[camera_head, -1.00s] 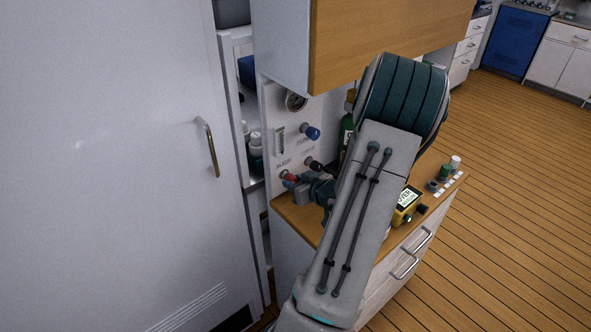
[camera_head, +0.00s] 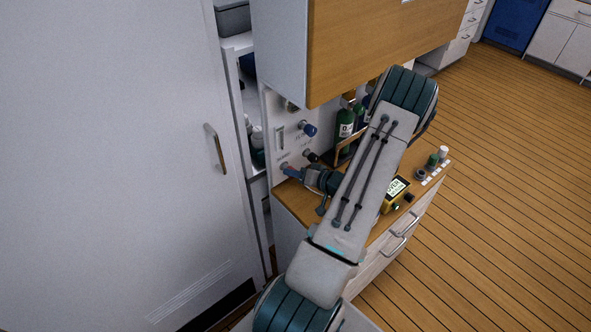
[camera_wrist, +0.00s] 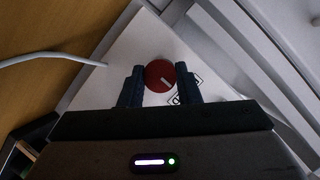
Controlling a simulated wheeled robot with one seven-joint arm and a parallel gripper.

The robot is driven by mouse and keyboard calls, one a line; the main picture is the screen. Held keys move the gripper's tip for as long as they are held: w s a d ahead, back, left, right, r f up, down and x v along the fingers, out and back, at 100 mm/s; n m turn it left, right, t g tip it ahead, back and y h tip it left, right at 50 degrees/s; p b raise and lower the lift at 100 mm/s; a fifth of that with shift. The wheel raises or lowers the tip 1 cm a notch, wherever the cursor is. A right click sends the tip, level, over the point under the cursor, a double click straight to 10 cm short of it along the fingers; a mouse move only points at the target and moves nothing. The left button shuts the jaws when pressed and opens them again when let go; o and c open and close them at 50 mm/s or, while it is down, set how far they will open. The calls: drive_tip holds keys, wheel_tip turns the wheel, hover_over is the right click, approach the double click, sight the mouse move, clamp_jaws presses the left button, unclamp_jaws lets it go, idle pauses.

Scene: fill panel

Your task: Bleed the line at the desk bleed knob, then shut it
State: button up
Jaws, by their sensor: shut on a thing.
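The red bleed knob (camera_wrist: 159,76) shows in the wrist view as a round red cap with a pale line on it, set on a white panel (camera_wrist: 112,72). My gripper (camera_wrist: 160,70) has one dark finger on each side of the knob and is shut on it. A printed label beside the knob is partly hidden by the right finger. In the head view my gripper (camera_head: 301,173) is at the lower left of the upright panel (camera_head: 275,124), and the knob is mostly hidden there.
A blue knob (camera_head: 308,128) and a black knob (camera_head: 311,156) sit on the panel near my gripper. Green bottles (camera_head: 345,124) stand behind my arm. A yellow meter (camera_head: 395,194) is on the desk (camera_head: 294,205). A wooden-fronted cabinet (camera_head: 375,40) hangs above.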

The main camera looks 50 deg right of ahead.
idle(0.4)
drive_tip(key=o, duration=1)
drive_tip(key=shift+c, duration=0.2)
drive_tip(key=b+v, duration=0.2)
drive_tip(key=v, duration=1.1)
drive_tip(key=shift+s+d, duration=0.25)
drive_tip(key=shift+s, duration=0.15)
drive_tip(key=shift+s, duration=0.1)
